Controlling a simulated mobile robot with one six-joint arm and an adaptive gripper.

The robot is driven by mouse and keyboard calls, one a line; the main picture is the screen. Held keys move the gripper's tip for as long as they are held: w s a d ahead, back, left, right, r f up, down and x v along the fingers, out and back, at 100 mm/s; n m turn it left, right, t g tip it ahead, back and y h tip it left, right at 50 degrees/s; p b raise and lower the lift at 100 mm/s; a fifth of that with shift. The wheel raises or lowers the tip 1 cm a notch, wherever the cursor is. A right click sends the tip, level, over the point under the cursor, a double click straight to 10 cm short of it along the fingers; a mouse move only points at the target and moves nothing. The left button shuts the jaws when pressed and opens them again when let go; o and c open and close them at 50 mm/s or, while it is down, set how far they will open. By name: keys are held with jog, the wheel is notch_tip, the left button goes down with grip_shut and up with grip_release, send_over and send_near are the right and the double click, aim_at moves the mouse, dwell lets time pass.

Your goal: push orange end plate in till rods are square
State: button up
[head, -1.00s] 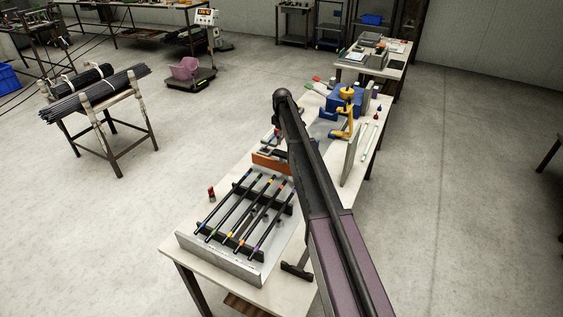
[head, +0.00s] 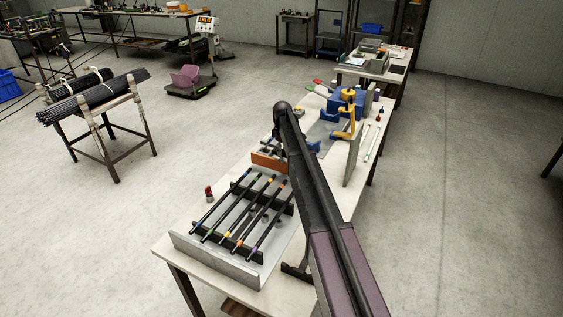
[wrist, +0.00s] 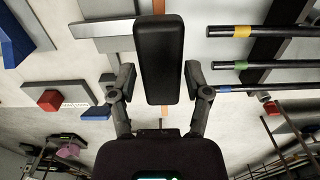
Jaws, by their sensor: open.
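The orange end plate (head: 270,162) stands on the table beyond the far ends of several black rods (head: 238,210) with coloured bands. In the wrist view the plate is a thin orange edge (wrist: 161,7), mostly hidden behind a black block. My gripper (wrist: 159,72) is open, its fingers on either side of that block, which hides most of the plate; I cannot tell whether they touch. The rods (wrist: 268,65) lie to the right, with a gap to the plate. Their near ends are almost level, the blue-banded one slightly back. In the head view my arm hides most of the gripper.
The rods rest on dark cross supports inside a grey end plate (head: 215,262) at the table's front. A small red-topped item (head: 208,193) stands left of the rods. Blue and yellow fixtures (head: 345,105) and a tall grey panel (head: 354,158) occupy the far right.

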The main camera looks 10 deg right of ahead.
jog(key=shift+f+b, duration=1.5)
jog(key=shift+f, duration=0.3)
grip_shut()
jog(key=s+a, duration=0.4)
jog(key=s, duration=0.1)
jog(key=s+a, duration=0.2)
jog(key=s, duration=0.1)
jog(key=shift+s, duration=0.25)
jog(key=shift+a, duration=0.1)
grip_release()
jog(key=shift+r, duration=0.15)
